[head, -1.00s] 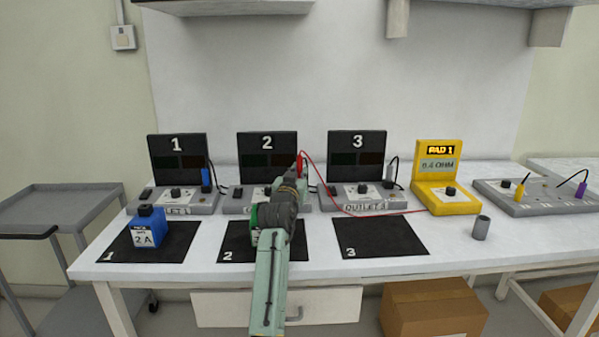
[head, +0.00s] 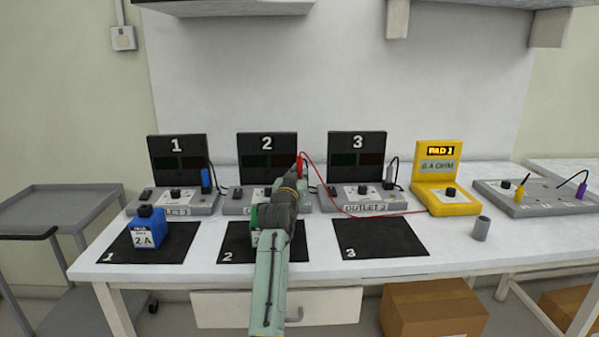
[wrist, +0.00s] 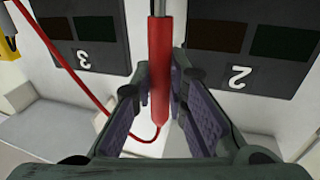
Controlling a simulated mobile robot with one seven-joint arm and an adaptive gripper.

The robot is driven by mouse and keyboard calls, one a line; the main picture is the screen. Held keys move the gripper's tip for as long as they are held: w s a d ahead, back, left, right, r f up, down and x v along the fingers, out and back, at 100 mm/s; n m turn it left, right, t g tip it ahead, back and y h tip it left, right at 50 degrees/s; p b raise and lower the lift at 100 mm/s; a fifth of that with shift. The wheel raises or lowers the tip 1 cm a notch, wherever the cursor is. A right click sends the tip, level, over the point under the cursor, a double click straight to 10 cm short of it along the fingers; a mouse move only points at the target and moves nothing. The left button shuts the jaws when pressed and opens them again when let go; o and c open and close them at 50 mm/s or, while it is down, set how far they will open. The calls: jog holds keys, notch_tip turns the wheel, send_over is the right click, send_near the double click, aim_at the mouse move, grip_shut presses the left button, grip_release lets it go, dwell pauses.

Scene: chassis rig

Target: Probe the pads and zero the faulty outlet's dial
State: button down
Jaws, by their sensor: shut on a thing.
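My gripper (wrist: 160,88) is shut on the red probe (wrist: 159,62), which stands between its finger pads in the wrist view. In the head view the probe (head: 299,166) shows at the front of outlet 2's panel (head: 267,146), with a red lead running to the yellow meter (head: 438,150). The meter reads PAD 1 and 0.4 OHM. Outlet 1's dial (head: 175,194) and outlet 3's dial (head: 362,188) are visible; my arm hides outlet 2's dial. I cannot tell whether the probe tip touches anything.
A blue 2 A block (head: 149,235) stands on black mat 1 (head: 117,252). A grey cup (head: 481,230) and a grey board (head: 530,205) with yellow and purple plugs are at right.

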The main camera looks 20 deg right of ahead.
aim_at(298, 162)
jog(key=shift+w+g+p, duration=0.4)
jog(key=shift+w+p, duration=0.15)
jog(key=shift+p, duration=0.75)
jog(key=shift+s+r+p, duration=0.1)
jog(key=shift+r+p, duration=0.6)
jog(key=shift+r, duration=0.85)
jog(key=shift+r, duration=0.1)
dwell(1.3)
